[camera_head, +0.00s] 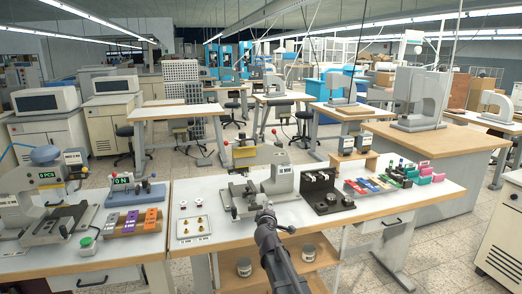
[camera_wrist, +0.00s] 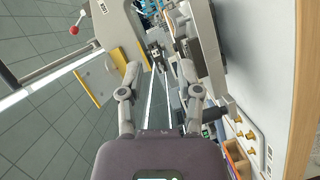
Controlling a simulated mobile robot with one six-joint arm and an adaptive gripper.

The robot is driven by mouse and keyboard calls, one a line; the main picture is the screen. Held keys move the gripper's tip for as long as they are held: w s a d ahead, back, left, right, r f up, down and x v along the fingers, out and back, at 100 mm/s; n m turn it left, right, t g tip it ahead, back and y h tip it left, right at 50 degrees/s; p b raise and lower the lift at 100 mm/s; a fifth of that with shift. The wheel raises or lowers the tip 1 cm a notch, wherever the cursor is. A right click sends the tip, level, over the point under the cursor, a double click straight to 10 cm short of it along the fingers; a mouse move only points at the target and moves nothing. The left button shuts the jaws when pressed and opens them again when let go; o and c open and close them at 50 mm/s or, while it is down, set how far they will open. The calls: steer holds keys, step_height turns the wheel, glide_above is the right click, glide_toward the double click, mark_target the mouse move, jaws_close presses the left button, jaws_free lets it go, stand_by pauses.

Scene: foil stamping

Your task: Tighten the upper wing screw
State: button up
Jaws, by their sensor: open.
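The grey stamping press (camera_head: 278,180) stands on the middle table, with a low grey fixture (camera_head: 240,198) at its left. In the wrist view the grey machine body (camera_wrist: 208,45) fills the upper right, turned on its side. I cannot make out the upper wing screw for certain; small dark parts (camera_wrist: 155,48) show beyond the fingertips. My gripper (camera_head: 265,214) is in front of the press at the table's front side. In the wrist view my gripper (camera_wrist: 160,70) is open, its fingers well apart, with nothing seen held between them.
A white plate (camera_head: 193,226) with small brass parts lies left of the press. A black fixture (camera_head: 326,192) stands right of it, then coloured blocks (camera_head: 368,186). Another press (camera_head: 55,215) stands on the left table. The floor (camera_wrist: 45,130) shows at left in the wrist view.

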steer(key=s+d+f+m+g+h, duration=0.35)
steer(key=s+d+f+m, duration=0.2)
steer(key=d, duration=0.35)
steer(key=s+d+f+m+g+y, duration=0.1)
steer(key=s+d+f+m+g, duration=0.3)
steer(key=s, duration=0.5)
steer(key=s+d+f+m+g+y, duration=0.1)
steer(key=s+d+f+m+g, duration=0.3)
steer(key=s, duration=0.5)
steer(key=s+a+f+g+y, duration=0.25)
steer(key=s+g, duration=0.25)
steer(key=s, duration=0.5)
step_height(320, 180, up, 12)
steer(key=p, duration=1.2)
steer(key=shift+w+a+r, duration=0.15)
steer(key=shift+w, duration=0.15)
